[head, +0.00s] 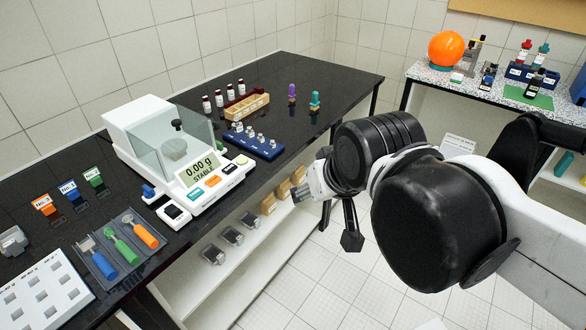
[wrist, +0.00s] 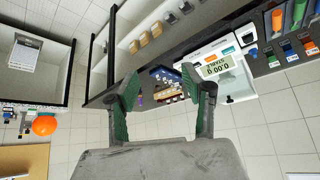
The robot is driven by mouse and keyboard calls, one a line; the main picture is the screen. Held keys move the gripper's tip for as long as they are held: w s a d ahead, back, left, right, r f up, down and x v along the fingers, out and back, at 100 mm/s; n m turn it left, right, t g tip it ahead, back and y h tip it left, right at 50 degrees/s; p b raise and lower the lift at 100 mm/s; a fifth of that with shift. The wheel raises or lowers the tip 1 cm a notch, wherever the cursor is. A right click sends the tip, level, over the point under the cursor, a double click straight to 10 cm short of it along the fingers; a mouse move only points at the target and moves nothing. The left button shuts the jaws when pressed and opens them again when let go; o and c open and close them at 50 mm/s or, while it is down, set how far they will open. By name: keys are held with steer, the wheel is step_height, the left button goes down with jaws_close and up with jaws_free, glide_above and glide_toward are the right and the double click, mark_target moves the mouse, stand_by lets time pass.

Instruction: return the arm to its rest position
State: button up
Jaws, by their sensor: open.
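My arm reaches in from the right in the head view, over the floor in front of the black bench (head: 300,75). My gripper (head: 326,215) hangs in free air by the bench's front edge, partly hidden by my own wrist. In the wrist view my gripper (wrist: 165,88) shows two green-padded fingers spread apart with nothing between them. That view is turned over, with the bench at its top. The balance (head: 165,150) reads 0.00 g; its display also shows in the wrist view (wrist: 218,68).
A tool tray (head: 122,245), a blue rack (head: 254,141) and a wooden rack (head: 246,107) stand on the bench. A shelf (head: 225,280) with boxes lies below. A second table (head: 420,72) with an orange ball (head: 446,49) stands back right. The floor (head: 300,285) is clear.

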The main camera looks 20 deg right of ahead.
steer(key=shift+s+f, duration=0.5)
steer(key=shift+f, duration=0.05)
step_height(320, 180, down, 4)
steer(key=b, duration=0.4)
stand_by(0.6)
